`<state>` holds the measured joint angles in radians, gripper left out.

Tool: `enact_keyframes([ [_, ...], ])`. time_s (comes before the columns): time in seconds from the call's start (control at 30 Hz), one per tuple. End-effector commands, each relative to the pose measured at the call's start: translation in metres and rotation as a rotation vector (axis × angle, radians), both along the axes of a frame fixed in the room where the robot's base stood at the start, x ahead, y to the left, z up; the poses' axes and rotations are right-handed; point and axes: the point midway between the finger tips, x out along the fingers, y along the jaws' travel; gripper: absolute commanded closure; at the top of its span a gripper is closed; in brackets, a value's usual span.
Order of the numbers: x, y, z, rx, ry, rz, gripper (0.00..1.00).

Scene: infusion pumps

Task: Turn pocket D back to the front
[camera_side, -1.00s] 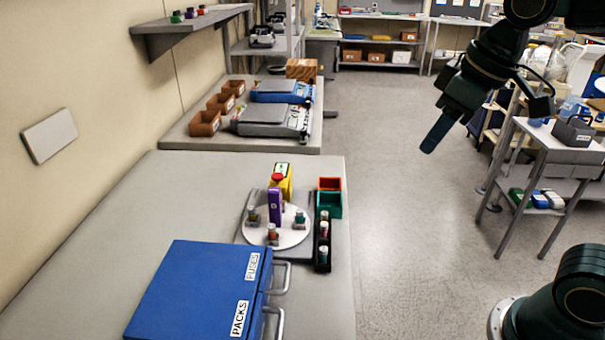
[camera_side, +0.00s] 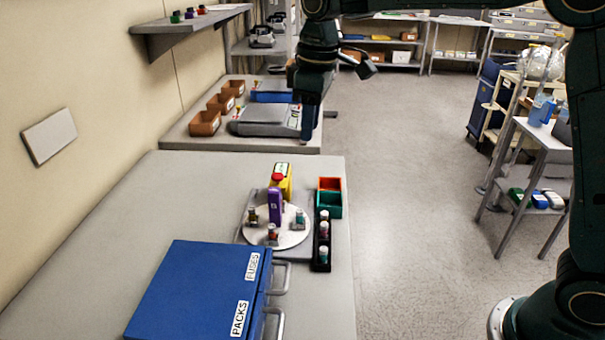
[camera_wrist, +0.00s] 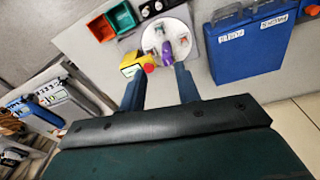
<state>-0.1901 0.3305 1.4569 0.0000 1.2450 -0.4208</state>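The white round turntable (camera_side: 265,238) sits on a grey plate, with a purple upright piece (camera_side: 275,205) on it and several small capped vials around it. The turntable also shows in the wrist view (camera_wrist: 160,27). No pocket letter is readable, so I cannot tell which pocket is D. A yellow box with a red button (camera_side: 284,182) stands at the turntable's back edge. My gripper (camera_wrist: 159,70) is open and empty in the wrist view, its two blue fingers apart. In the side view my gripper (camera_side: 309,120) hangs high, pointing down, apart from the turntable.
A black rack (camera_side: 322,250) of vials and orange and teal bins (camera_side: 329,204) stand right of the turntable. A blue cabinet (camera_side: 195,290) labelled PACKS and FUSES stands in front. The bench's left side (camera_side: 150,205) is clear.

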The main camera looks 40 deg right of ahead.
Motion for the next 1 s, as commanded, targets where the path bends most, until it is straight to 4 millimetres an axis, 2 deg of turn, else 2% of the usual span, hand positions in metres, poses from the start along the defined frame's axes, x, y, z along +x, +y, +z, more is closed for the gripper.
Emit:
enact_keyframes([
  [0.2, 0.038, 0.023, -0.032, -0.017, 0.057, 0.091, 0.67],
  [0.4, 0.059, 0.038, -0.056, -0.027, 0.092, 0.152, 0.67],
  [0.6, 0.066, 0.044, -0.065, -0.030, 0.105, 0.175, 0.67],
  [1.0, 0.066, 0.044, -0.074, -0.030, 0.107, 0.175, 0.67],
])
